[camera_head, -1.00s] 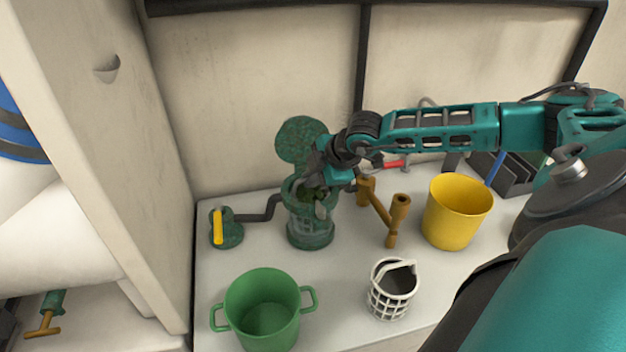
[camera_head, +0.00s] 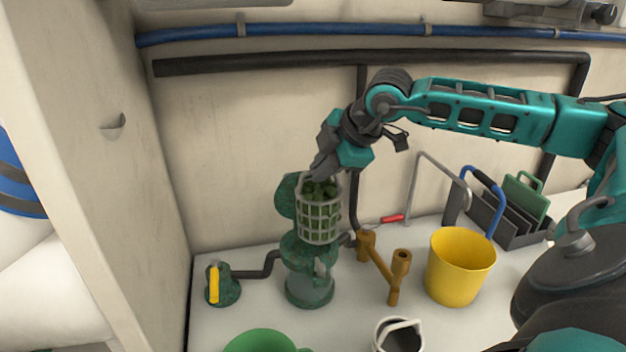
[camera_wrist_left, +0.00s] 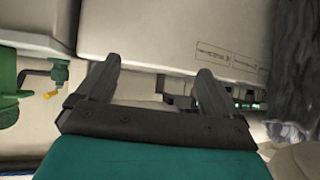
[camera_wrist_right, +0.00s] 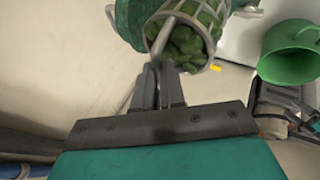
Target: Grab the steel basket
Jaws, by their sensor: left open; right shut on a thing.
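The steel basket (camera_head: 320,222) is a grey cage-like cylinder filled with dark green clumps. My right gripper (camera_head: 318,170) is shut on it at its top and holds it upright above the green strainer housing (camera_head: 309,285). The housing's round green lid (camera_head: 286,196) stands open behind the basket. In the right wrist view, the basket (camera_wrist_right: 212,22) is just beyond the closed fingers (camera_wrist_right: 160,72), which hold its handle. My left gripper (camera_wrist_left: 156,68) is open and empty in the left wrist view, facing a pale box-like surface; it is outside the head view.
A yellow-handled valve (camera_head: 220,285) is left of the housing. Pipes (camera_head: 350,63) run along the wall.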

